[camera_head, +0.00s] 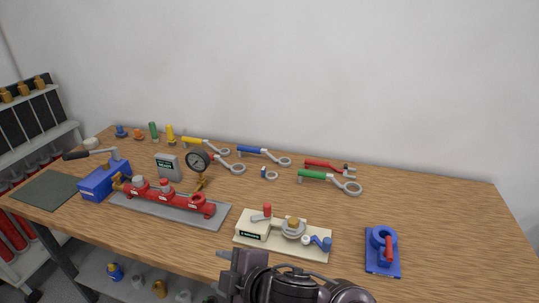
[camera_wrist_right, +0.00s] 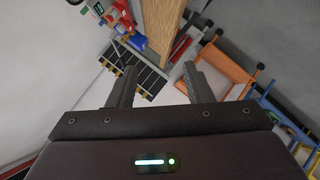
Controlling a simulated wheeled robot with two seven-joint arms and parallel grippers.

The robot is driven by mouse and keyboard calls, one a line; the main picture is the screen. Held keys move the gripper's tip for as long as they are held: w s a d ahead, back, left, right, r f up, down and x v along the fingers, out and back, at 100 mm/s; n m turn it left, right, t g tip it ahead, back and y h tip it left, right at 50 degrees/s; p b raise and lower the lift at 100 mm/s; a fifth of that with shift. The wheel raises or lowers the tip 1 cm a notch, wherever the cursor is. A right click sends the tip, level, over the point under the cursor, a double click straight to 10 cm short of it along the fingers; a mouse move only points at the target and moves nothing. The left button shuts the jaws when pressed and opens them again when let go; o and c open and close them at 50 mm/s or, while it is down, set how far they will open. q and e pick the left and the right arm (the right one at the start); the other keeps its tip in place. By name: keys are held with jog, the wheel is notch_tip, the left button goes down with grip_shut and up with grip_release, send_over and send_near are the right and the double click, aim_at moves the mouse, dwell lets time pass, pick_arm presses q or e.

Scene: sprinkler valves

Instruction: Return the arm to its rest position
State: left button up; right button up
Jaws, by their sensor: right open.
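My right gripper (camera_head: 240,268) shows at the bottom centre of the head view, in front of the table's near edge and below the beige valve block (camera_head: 252,232). In the right wrist view its two fingers (camera_wrist_right: 158,88) stand apart with nothing between them, so it is open and empty. The wrist view looks past the edge of the wooden table (camera_wrist_right: 165,25) toward the floor and shelving. My left gripper is not in view.
The wooden table (camera_head: 450,215) holds a red manifold on a grey plate (camera_head: 180,213), a blue pump (camera_head: 103,182), a blue fixture with a red handle (camera_head: 383,262) and several wrenches. A shelf rack (camera_head: 40,130) stands at the left. The table's right side is clear.

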jog(key=s+d+f+m+g+h, duration=0.1)
jog(key=s+d+f+m+h, duration=0.25)
jog(key=d+m, duration=0.4)
jog(key=s+d+f+m+g+h, duration=0.2)
jog(key=s+d+f+m, duration=0.25)
jog(key=d, duration=0.65)
jog(key=s+d+f+m+g+h, duration=0.1)
jog(key=s+d+f+m+h, duration=0.2)
jog(key=d+f+m, duration=0.5)
notch_tip(320, 180, down, 26)
jog(key=s+d+n+g+b, duration=0.1)
jog(key=d+n+g, duration=0.1)
jog(key=s+d+f+b, duration=0.1)
jog(key=s+d+f, duration=0.2)
jog(key=s+f, duration=1.6)
jog(key=shift+s+d+f+n+g, duration=0.15)
jog(key=shift+s+f+n+g, duration=0.2)
jog(key=shift+s, duration=0.2)
